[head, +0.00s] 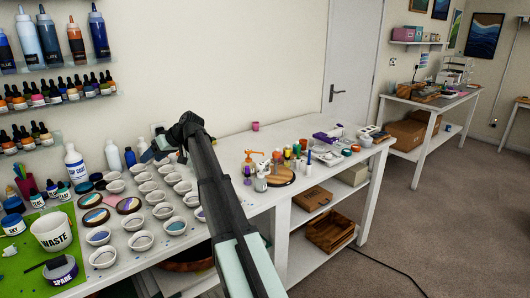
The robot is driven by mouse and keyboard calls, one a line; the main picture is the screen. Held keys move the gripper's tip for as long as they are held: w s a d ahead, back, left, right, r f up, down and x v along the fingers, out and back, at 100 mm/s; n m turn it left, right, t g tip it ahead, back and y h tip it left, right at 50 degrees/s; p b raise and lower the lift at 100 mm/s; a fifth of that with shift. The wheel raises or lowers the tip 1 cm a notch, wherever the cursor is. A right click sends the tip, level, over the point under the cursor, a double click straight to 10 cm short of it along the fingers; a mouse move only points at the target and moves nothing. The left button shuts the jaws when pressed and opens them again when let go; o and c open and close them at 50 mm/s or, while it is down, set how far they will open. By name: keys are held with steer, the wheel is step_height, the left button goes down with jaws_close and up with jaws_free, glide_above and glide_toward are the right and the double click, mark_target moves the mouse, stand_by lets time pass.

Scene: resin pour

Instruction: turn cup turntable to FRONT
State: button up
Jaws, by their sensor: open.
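A round wooden turntable (283,178) lies on the white bench, right of my arm. It is probably the cup turntable; no FRONT mark can be read on it at this size. A small grey cup (260,185) stands at its left front edge; whether it rests on the disc is unclear. My gripper (148,156) is open and empty, far left of the turntable, above the rows of small white cups. The fingertips are small and dark in this view. My arm crosses the middle of the picture and hides part of the bench left of the turntable.
Several small bottles and an orange pump bottle (254,155) crowd behind and left of the turntable. Rows of white cups (142,241) fill the left bench. A WASTE tub (52,232) and a SPARE tub (60,271) stand at the left. A pink cup (255,126) stands near the wall.

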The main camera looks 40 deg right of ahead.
steer(key=s+d+r+m+h, duration=0.1)
steer(key=s+d+h, duration=0.15)
steer(key=d, duration=1.55)
steer(key=m+g+h, duration=0.3)
steer(key=m+h, duration=0.1)
steer(key=h, duration=0.1)
glide_toward(277, 153)
steer(key=shift+t, duration=0.3)
steer(key=x, duration=0.8)
steer(key=shift+f, duration=0.4)
steer(key=shift+c, duration=0.2)
jaws_close()
